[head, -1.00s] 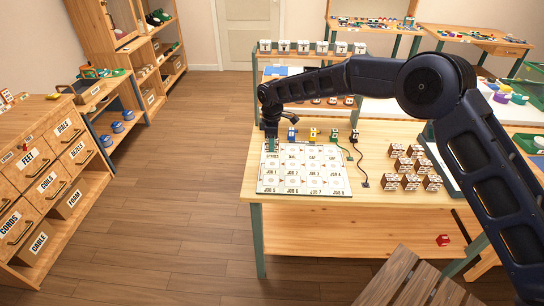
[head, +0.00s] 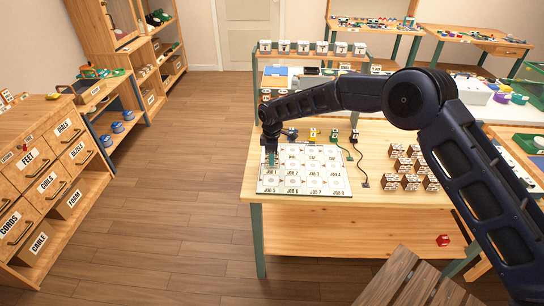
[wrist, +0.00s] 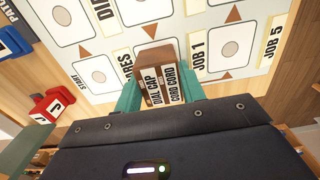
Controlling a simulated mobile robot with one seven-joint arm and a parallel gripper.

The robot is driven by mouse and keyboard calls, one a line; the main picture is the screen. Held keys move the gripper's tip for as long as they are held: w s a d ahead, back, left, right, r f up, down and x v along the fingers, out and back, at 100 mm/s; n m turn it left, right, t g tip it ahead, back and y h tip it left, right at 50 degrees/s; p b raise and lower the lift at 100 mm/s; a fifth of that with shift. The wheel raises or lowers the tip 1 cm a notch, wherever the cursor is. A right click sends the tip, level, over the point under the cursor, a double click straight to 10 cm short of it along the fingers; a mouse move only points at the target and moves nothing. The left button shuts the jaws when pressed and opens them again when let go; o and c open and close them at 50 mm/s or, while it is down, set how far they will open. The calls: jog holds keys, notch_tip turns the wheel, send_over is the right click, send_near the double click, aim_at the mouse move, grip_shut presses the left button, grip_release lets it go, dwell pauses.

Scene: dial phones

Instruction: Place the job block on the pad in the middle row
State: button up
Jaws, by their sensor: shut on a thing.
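My gripper (head: 271,160) is low over the left side of the white board (head: 335,188) in the head view. In the wrist view its teal fingers (wrist: 160,95) are shut on a brown job block (wrist: 156,54) with white labels reading DIAL CAP and CORD CORD. The board (wrist: 188,30) lies beyond and around the block in that view, with grey round pads in outlined cells. A pad beside JOB 1 (wrist: 231,49) is bare, and another pad near START (wrist: 98,76) is bare. I cannot tell whether the block touches the board.
Several brown labelled blocks (head: 409,168) stand on the table right of the board. Small coloured items, one yellow (head: 313,135), line the board's back edge. A red piece (wrist: 52,107) is left of the fingers. A rack of white bins (head: 322,48) stands behind.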

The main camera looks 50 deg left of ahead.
jog(key=shift+f, duration=0.15)
jog(key=o, duration=1)
notch_tip(320, 180, up, 12)
jog(key=shift+r, duration=0.15)
